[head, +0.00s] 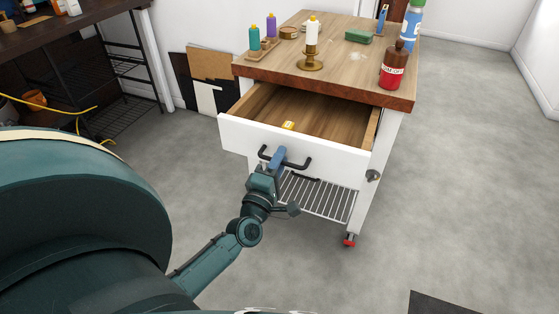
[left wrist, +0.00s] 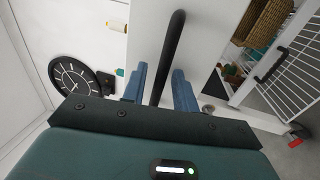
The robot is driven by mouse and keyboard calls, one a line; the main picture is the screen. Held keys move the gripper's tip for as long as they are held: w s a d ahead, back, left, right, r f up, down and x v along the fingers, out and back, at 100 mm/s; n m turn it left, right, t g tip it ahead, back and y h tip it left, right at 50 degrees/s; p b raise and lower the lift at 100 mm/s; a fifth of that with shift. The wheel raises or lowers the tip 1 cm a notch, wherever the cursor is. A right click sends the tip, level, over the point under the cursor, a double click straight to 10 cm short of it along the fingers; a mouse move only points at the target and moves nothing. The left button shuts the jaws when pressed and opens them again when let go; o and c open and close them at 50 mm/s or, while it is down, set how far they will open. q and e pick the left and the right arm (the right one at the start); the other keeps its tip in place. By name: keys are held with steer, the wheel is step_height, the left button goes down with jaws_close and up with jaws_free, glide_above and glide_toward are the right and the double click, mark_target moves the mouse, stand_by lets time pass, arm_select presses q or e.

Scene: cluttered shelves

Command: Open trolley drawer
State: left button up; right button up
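The trolley (head: 380,88) has a wooden top and a white body. Its white-fronted drawer (head: 335,160) stands pulled well out, with the wooden inside and a small yellow item (head: 288,125) showing. A black bar handle (head: 299,166) is on the drawer front; the bar (left wrist: 170,50) also shows in the left wrist view. My left gripper (head: 277,157) is at the handle. In the left wrist view its blue fingers (left wrist: 160,85) stand apart on either side of the bar, with a gap visible, so it looks open around it. My right gripper is out of view.
On the trolley top stand a brass candle holder (head: 312,60), a red-brown bottle (head: 394,66), a blue bottle (head: 411,24) and a green block (head: 358,36). A wire rack (head: 318,196) sits below the drawer. A dark shelf unit (head: 75,50) is at left.

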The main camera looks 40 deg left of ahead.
arm_select(q)
steer(key=shift+s, duration=0.1)
steer(key=v, duration=1.3)
stand_by(0.3)
